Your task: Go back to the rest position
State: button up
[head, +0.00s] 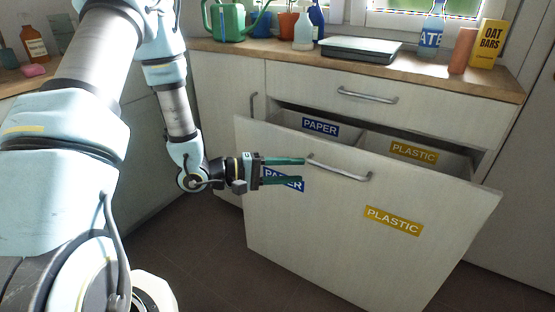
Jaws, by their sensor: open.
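My gripper (303,171) is open, with its two green fingers pointing right. In the head view it is in front of the pulled-out drawer front (310,225), left of the drawer's metal handle (340,168). The fingers look empty. They overlap the handle's left end in the picture, and I cannot tell whether they touch it. My wrist and fingers partly cover the blue PAPER label (291,184) on the drawer front.
The open drawer holds a PAPER bin (320,127) and a PLASTIC bin (413,152). Above is a shut drawer (300,83). The wooden counter (460,85) carries a green watering can (226,20), a grey tray (361,49), bottles and an oat bars box (488,44). Floor at lower left is clear.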

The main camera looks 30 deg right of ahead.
jog(key=w+a+m+t+y, duration=0.1)
jog(key=w+a+t+y, duration=0.5)
jog(key=w, duration=0.6)
jog(key=w+a+r+t+y, duration=0.1)
jog(key=w+a+t+y, duration=0.15)
jog(key=a, duration=0.55)
jog(key=w+a+r+t+y, duration=0.15)
jog(key=a+y, duration=0.25)
jog(key=a, duration=0.4)
jog(key=s+a+r+g+y, duration=0.3)
jog(key=s+a+r+g, duration=0.2)
jog(key=s+a, duration=0.8)
notch_tip(320, 180, up, 16)
jog(key=p, duration=1.7)
jog(key=shift+w+d+r+n, duration=0.2)
jog(key=shift+w+n, duration=0.05)
jog(key=shift+n, duration=0.15)
